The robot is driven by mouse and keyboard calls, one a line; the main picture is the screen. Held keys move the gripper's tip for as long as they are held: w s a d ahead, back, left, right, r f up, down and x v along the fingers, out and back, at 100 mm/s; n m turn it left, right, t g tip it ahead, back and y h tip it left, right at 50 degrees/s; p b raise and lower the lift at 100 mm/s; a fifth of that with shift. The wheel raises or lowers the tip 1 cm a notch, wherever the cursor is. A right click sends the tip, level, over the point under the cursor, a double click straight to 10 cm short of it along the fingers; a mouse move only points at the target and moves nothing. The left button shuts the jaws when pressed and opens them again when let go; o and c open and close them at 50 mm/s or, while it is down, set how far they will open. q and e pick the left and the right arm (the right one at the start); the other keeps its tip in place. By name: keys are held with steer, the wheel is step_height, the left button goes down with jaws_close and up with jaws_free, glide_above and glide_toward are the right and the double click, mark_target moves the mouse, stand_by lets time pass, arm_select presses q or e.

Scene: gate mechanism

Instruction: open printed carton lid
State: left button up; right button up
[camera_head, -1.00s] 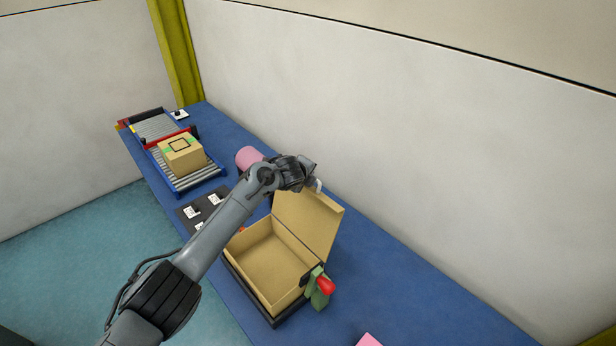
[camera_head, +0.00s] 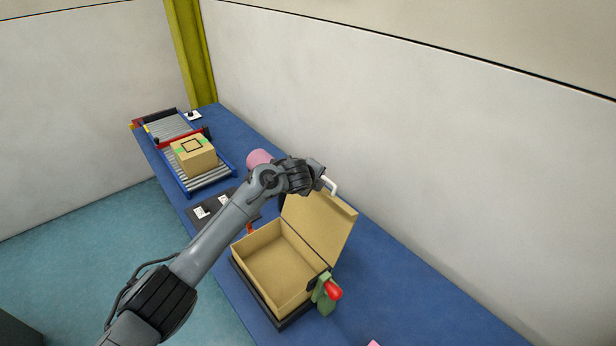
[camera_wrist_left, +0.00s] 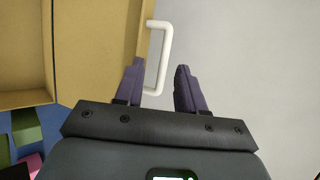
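The open carton (camera_head: 262,278) stands on the blue table with its cardboard lid (camera_head: 318,228) raised and tilted back toward the wall. A white handle (camera_head: 331,186) sticks out from the lid's upper edge. It also shows in the left wrist view (camera_wrist_left: 163,58), with the lid's tan inner face (camera_wrist_left: 97,50) beside it. My left gripper (camera_head: 320,178) is at the handle. In the wrist view its purple fingers (camera_wrist_left: 158,82) are apart, and the handle's near end lies between them, closer to the left finger. My right gripper is not in view.
A red-and-green part (camera_head: 331,291) sits at the carton's right front corner. A pink object (camera_head: 259,158) is behind my arm. A taped box (camera_head: 194,156) rests on a roller conveyor (camera_head: 208,180) at the far left. The table's right side (camera_head: 420,310) is mostly clear.

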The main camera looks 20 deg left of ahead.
arm_select(q)
steer(key=v, duration=0.8)
steer(key=shift+s+r, duration=0.15)
